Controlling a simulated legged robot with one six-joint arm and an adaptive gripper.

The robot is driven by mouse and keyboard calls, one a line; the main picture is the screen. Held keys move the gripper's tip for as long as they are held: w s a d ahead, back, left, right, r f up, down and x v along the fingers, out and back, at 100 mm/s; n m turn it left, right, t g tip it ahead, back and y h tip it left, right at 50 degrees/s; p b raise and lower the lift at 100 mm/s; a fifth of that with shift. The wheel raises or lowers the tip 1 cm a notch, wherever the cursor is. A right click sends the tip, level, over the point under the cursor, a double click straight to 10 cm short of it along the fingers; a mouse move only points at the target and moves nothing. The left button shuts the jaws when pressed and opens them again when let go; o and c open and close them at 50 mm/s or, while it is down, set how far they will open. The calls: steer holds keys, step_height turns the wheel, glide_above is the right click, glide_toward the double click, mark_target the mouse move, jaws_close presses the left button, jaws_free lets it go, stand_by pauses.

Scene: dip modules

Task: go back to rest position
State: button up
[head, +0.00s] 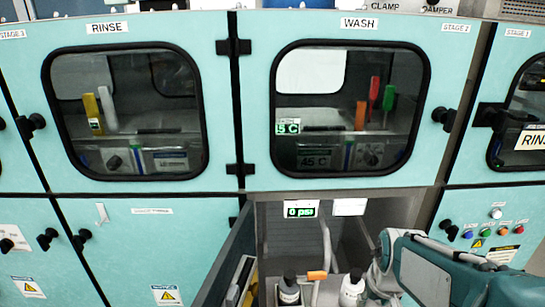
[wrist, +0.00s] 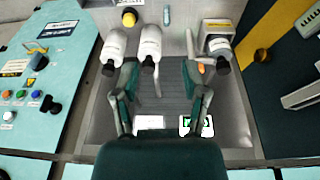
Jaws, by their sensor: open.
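My gripper (wrist: 161,68) is open in the wrist view, with its two dark green and grey fingers apart and nothing held between them. It is over an open grey compartment (wrist: 235,110). A white bottle (wrist: 114,45) and a second white bottle (wrist: 150,42) with dark caps stand beyond the left finger. A grey container (wrist: 217,44) stands beyond the right finger. In the head view my arm comes in at the lower right, in front of the open compartment; whether the fingertips show there is unclear.
The compartment has a "0 psi" display (head: 300,209) and an orange-handled lever (head: 317,275). Its open door (head: 228,267) stands at the left. Above are the shut RINSE door (head: 125,112) and WASH door (head: 350,112). A panel with coloured buttons (head: 484,233) is at the right.

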steer(key=s+a+r+t, duration=0.3)
steer(key=s+a+r, duration=0.2)
steer(key=s+r, duration=0.4)
steer(key=shift+s+a+r, duration=0.15)
steer(key=shift+s+r, duration=0.05)
steer(key=shift+s, duration=0.15)
stand_by(0.6)
